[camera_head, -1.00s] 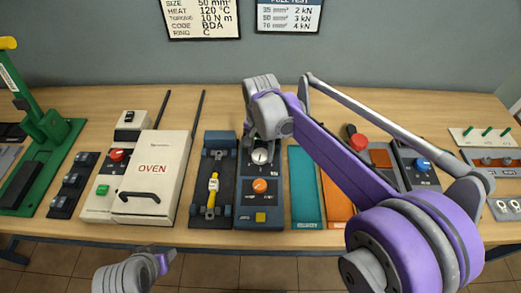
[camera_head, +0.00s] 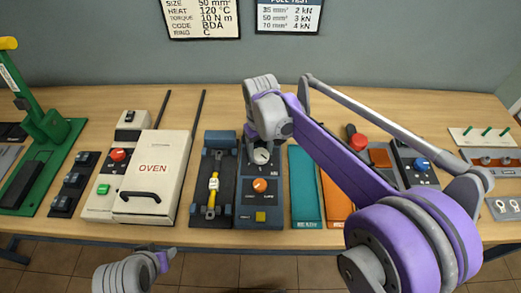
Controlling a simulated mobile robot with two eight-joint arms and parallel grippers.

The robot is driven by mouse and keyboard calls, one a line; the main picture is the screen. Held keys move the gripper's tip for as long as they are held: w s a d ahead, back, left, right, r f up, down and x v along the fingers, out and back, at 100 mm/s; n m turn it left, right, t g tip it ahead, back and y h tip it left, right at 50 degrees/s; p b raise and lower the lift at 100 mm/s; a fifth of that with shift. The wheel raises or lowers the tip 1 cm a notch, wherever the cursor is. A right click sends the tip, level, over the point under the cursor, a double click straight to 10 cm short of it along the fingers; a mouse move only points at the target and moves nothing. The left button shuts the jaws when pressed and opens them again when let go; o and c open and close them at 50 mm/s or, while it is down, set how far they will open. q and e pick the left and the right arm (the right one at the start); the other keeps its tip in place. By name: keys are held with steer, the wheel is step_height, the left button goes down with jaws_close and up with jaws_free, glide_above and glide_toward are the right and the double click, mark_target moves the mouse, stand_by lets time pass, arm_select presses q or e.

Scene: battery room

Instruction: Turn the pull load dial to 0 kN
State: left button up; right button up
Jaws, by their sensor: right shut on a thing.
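The dark blue pull test unit (camera_head: 273,213) lies on the bench near the middle. It carries a white round dial or gauge (camera_head: 261,156), an orange knob (camera_head: 260,186) and a yellow button (camera_head: 260,216). My right gripper (camera_head: 256,140) reaches down over the unit's upper part, just above the white dial. Its fingers are mostly hidden by its own wrist. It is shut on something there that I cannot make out. The dial's setting is too small to read.
Left of the unit is a dark fixture (camera_head: 212,190) with a yellow-banded part, then the white oven (camera_head: 152,180). Teal (camera_head: 304,190) and orange (camera_head: 334,202) mats lie to the right, partly under my right arm. A pull test chart (camera_head: 289,15) hangs on the wall.

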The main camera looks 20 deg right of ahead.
mark_target(261, 154)
steer(key=n, duration=1.1)
steer(key=shift+n, duration=1.9)
steer(key=o, duration=1.4)
steer(key=shift+c, duration=0.2)
steer(key=shift+r, duration=0.1)
step_height(261, 154, up, 11)
steer(key=shift+p, duration=0.45)
steer(key=shift+f, duration=0.25)
